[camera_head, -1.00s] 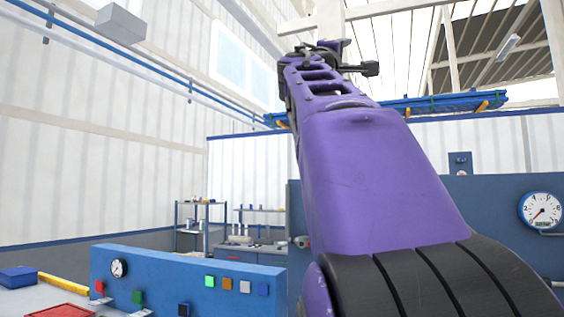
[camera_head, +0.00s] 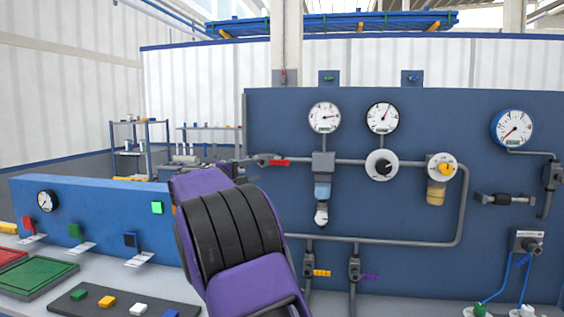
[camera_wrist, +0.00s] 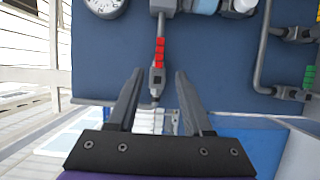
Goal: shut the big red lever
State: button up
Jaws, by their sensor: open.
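The lever with the red handle (camera_head: 280,162) is on the blue panel, at the left end of the upper grey pipe. Its handle lies roughly level, along the pipe, in the head view. In the wrist view the red handle (camera_wrist: 160,52) appears upright, with its grey valve body below it. My gripper (camera_wrist: 159,72) is open and empty. Its two fingers point toward the panel, one on each side of the valve body in the picture. The gap in depth is hard to judge. In the head view my purple arm hides much of the area below the lever.
The blue panel (camera_head: 420,220) holds pipes, gauges (camera_head: 323,117) and several smaller levers, such as an orange one (camera_head: 322,272). A lower blue console (camera_head: 90,215) and a bench with coloured blocks stand at left.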

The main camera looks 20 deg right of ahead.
aim_at(280, 163)
jog(key=p+x, duration=0.3)
jog(key=x, duration=1.1)
grip_shut()
dwell(0.9)
